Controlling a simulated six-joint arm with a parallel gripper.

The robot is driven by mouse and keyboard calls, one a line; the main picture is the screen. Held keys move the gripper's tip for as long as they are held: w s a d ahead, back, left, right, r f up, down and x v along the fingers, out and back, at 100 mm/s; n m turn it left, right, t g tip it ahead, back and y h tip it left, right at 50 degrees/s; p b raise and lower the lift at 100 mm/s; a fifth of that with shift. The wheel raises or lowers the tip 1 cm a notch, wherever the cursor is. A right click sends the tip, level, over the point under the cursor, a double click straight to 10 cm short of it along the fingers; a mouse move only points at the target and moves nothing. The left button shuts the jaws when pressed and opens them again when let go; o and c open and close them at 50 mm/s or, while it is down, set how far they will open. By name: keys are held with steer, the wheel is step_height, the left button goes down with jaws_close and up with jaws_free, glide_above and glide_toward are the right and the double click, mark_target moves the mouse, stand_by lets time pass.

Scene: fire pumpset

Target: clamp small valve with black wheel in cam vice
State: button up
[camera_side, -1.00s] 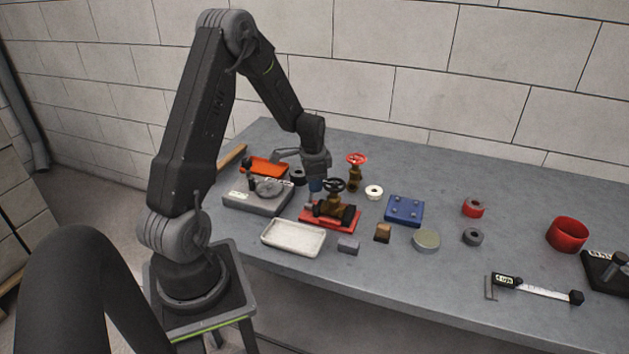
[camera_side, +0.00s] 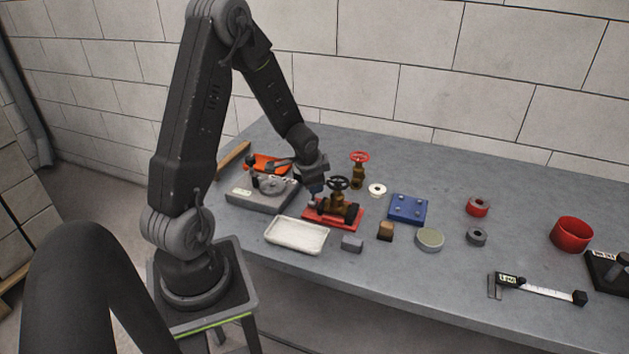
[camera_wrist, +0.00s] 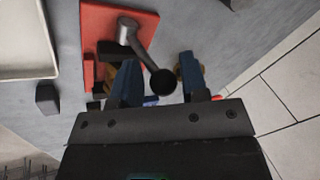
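The small brass valve with the black wheel (camera_side: 338,183) sits on the red cam vice (camera_side: 347,222). In the wrist view the vice's red plate (camera_wrist: 95,22) carries a grey lever with a black ball knob (camera_wrist: 163,82). My gripper (camera_side: 317,190) is low at the left side of the vice. In the wrist view its blue fingers (camera_wrist: 160,78) are apart, with the knob between them and no clear contact. The left finger hides part of the valve, whose brass just shows beside it. I cannot tell whether the jaws grip the valve.
A white tray (camera_side: 296,249) lies in front of the vice and a grey turntable-like device (camera_side: 262,204) to its left. A red-wheel valve (camera_side: 359,172) stands behind. A blue block (camera_side: 408,210) and several small parts lie to the right.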

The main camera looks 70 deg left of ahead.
steer(key=shift+o, duration=0.9)
steer(key=shift+d, duration=0.1)
steer(key=v, duration=1.3)
steer(key=shift+r, duration=0.4)
steer(key=shift+s, duration=0.1)
steer(key=shift+c, duration=0.3)
